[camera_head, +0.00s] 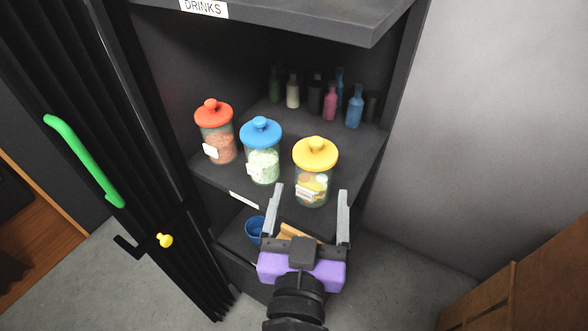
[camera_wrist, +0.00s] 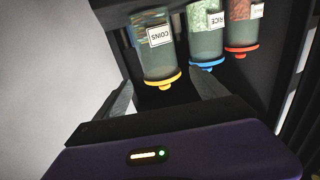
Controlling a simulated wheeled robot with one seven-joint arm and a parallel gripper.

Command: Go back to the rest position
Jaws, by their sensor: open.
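My gripper (camera_head: 310,215) is open and empty, with its two grey fingers apart. It is in front of the shelf, just below and in front of the yellow-lidded jar (camera_head: 313,178). In the wrist view the gripper (camera_wrist: 163,97) is at the bottom and the yellow-lidded jar (camera_wrist: 158,55), labelled COINS, shows beyond the fingers, upside down in that view. I cannot tell whether a finger touches the jar.
A red-lidded jar (camera_head: 216,138) and a blue-lidded jar (camera_head: 263,160) stand left on the same shelf, with several bottles (camera_head: 331,102) behind. A blue cup (camera_head: 254,229) sits lower. A folding door (camera_head: 130,150) with a green handle (camera_head: 85,160) is left.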

